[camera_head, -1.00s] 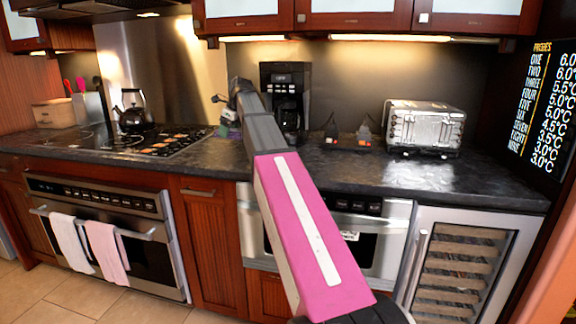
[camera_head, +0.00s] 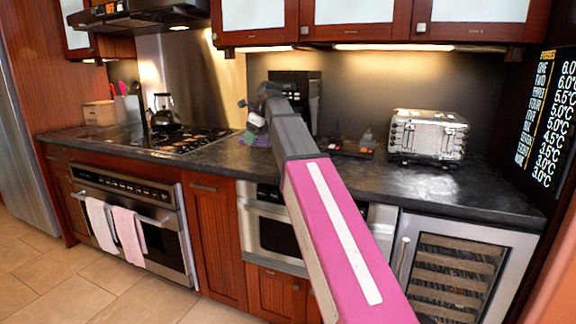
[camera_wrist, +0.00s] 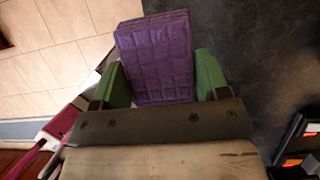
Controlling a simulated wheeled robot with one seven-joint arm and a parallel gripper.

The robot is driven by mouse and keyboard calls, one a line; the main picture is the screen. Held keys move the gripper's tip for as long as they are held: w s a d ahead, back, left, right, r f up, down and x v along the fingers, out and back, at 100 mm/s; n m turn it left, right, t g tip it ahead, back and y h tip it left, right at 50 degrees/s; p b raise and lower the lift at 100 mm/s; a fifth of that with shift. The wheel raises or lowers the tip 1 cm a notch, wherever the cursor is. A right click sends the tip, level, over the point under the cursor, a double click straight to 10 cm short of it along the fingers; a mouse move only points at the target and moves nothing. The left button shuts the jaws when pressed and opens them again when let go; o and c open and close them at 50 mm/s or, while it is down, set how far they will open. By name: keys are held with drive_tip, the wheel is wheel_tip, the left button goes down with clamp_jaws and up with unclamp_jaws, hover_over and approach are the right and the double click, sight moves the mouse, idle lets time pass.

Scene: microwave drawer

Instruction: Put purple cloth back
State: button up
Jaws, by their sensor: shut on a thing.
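The purple cloth (camera_wrist: 155,40) looks like a folded, quilted rectangle in the wrist view. It sits between the two green fingers of my gripper (camera_wrist: 163,75), which is shut on it. In the head view, my gripper (camera_head: 256,125) is at the far end of my pink and grey arm, over or near the dark counter between the stove and the coffee maker. The purple cloth (camera_head: 260,141) shows there as a small patch below the fingers. I cannot tell whether it touches the counter.
The black coffee maker (camera_head: 309,92) stands just right of my gripper. The stove with a kettle (camera_head: 166,110) is to the left. A toaster (camera_head: 428,135) stands farther right on the counter (camera_head: 400,183). White and pink towels (camera_head: 129,237) hang on the oven handle.

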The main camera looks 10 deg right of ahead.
drive_tip(key=w+d+f, duration=0.1)
drive_tip(key=d+f, duration=0.1)
drive_tip(key=d, duration=0.1)
drive_tip(key=d+f, duration=0.2)
drive_tip(key=d, duration=0.1)
drive_tip(key=w+d+f, duration=0.1)
drive_tip(key=d+f, duration=0.1)
drive_tip(key=d, duration=0.2)
drive_tip(key=shift+w+f, duration=0.15)
drive_tip(key=shift+w, duration=0.2)
drive_tip(key=shift+f, duration=2)
drive_tip(key=shift+f, duration=0.1)
drive_tip(key=o, duration=1)
drive_tip(key=shift+o, duration=0.2)
drive_tip(key=v, duration=1.2)
